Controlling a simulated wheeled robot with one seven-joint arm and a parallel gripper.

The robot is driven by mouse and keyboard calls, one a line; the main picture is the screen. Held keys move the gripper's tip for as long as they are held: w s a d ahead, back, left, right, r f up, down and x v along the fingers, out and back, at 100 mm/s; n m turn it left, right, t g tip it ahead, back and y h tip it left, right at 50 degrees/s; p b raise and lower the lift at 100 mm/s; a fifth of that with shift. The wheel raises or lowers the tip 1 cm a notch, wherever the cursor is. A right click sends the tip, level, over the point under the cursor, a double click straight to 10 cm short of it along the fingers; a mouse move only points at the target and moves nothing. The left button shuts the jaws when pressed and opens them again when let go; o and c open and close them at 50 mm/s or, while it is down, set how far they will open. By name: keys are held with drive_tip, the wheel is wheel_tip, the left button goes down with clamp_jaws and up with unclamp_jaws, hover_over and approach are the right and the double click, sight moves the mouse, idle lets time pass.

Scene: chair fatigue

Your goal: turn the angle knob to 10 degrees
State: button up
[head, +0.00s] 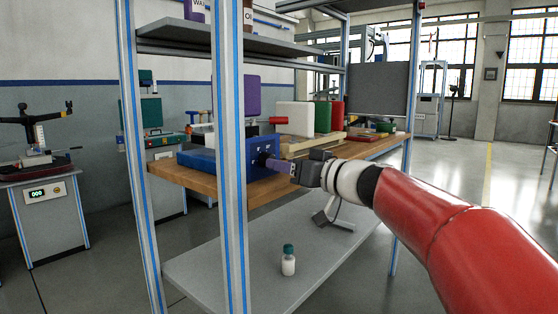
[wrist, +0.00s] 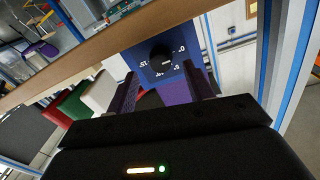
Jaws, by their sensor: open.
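The angle knob (wrist: 161,58) is a round black knob on the face of a blue box (head: 235,155). White marks and numbers ring it in the wrist view; a light pointer line shows on the knob, but I cannot read its exact angle. My gripper (wrist: 165,92) has two purple fingers, open, one on each side of the knob's panel. In the head view my gripper (head: 272,162) points at the box face, and its fingertips are close to the knob. I cannot tell whether they touch it.
The box stands on a wooden bench (head: 268,188) framed by blue-striped posts (head: 229,120). Purple, white, green and red blocks (head: 322,116) stand behind. A grey shelf (head: 200,275) below holds a small bottle (head: 288,262) with a green cap. An upper shelf (head: 190,42) hangs above.

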drive_tip(key=shift+p+x, duration=0.35)
drive_tip(key=shift+x, duration=1.4)
drive_tip(key=c, duration=1)
